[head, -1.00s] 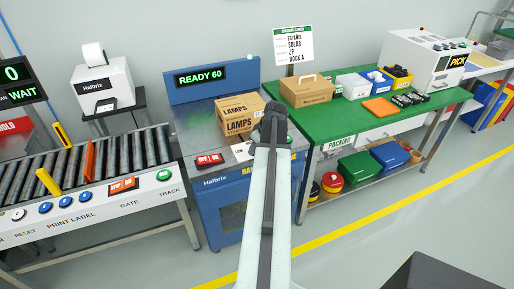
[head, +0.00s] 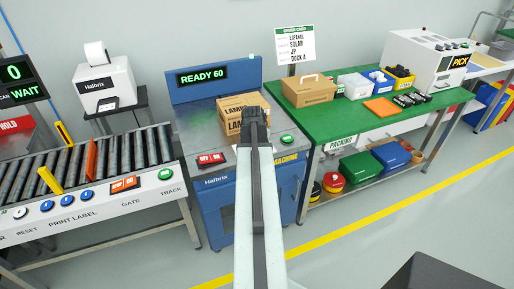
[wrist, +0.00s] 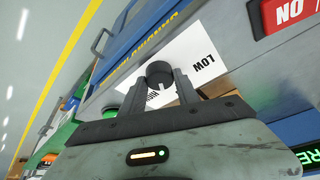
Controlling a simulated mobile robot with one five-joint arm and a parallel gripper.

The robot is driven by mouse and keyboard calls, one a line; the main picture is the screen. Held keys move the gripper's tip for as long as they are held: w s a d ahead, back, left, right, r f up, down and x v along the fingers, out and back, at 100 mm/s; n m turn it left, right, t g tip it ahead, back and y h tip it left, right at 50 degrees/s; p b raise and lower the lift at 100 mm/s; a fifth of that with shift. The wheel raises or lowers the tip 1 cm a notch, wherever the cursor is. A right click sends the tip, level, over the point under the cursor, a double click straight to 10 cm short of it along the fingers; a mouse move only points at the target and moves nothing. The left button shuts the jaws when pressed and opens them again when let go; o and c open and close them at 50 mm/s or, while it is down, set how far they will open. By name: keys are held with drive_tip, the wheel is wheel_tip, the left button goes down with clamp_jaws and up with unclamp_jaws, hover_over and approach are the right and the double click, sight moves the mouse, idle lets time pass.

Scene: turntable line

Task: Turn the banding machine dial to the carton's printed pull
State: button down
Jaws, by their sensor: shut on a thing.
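My gripper (wrist: 158,85) is shut on the dial. In the head view my gripper (head: 255,120) and arm hide the dial and part of the carton.
A red switch (head: 209,159) is on the machine's front left, and a green button (head: 287,139) on its right. A roller conveyor (head: 75,165) stands at left. A green packing table (head: 350,125) with boxes stands at right.

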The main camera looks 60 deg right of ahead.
drive_tip(key=shift+m+g, duration=0.5)
drive_tip(key=shift+m, duration=1)
drive_tip(key=c, duration=0.9)
unclamp_jaws()
drive_tip(key=shift+r, duration=0.1)
drive_tip(key=p+v, duration=0.7)
drive_tip(key=shift+a+r, duration=0.2)
drive_tip(key=shift+r, duration=0.05)
